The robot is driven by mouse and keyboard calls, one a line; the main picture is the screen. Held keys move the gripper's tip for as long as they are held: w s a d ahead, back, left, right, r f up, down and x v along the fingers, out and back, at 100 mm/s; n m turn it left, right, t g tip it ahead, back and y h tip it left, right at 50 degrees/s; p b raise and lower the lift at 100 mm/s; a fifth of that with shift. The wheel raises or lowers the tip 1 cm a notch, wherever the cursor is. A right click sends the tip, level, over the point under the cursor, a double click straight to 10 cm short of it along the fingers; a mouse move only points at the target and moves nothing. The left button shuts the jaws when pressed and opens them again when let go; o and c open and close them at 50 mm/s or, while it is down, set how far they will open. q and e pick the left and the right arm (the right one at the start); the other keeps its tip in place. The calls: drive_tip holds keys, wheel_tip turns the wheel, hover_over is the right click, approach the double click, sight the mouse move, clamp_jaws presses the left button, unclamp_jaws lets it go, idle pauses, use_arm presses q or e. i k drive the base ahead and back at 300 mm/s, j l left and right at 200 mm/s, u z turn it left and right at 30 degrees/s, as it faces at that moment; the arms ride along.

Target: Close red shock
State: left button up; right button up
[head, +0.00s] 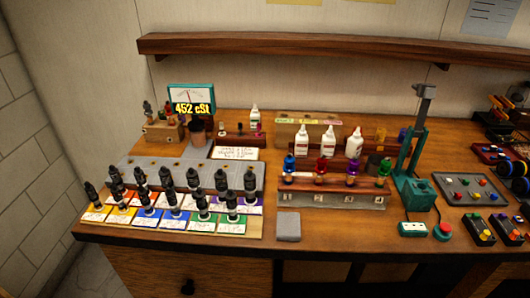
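A low wooden and grey rack (334,200) with several numbered white labels on its front stands right of the table's middle. Small coloured pieces stand along it: a blue one (290,163), a red one (320,166), a purple one (352,168) and a green one (384,168). The red one, which seems to be the red shock, stands upright, second from the left. It is too small to tell whether it is open or closed. Neither of my grippers is in view.
White bottles (302,141) stand behind the rack. A green press (415,165) stands to its right. A grey pad (288,226) lies in front. A wooden shelf (330,50) crosses the wall.

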sight(319, 180)
drive_tip(key=l+u, duration=0.2)
drive_tip(key=u, duration=0.15)
drive_tip(key=l+u, duration=0.15)
drive_tip(key=u, duration=0.15)
drive_tip(key=k+l+u, duration=0.15)
drive_tip(key=l, duration=0.2)
drive_tip(key=k+l+u, duration=0.15)
drive_tip(key=l, duration=0.25)
drive_tip(key=k+l+u, duration=0.2)
drive_tip(key=k+l, duration=0.3)
drive_tip(key=l, duration=0.15)
drive_tip(key=k+l, duration=0.3)
drive_tip(key=l, duration=0.2)
drive_tip(key=k+l, duration=0.3)
drive_tip(key=l, duration=0.15)
drive_tip(key=u, duration=0.05)
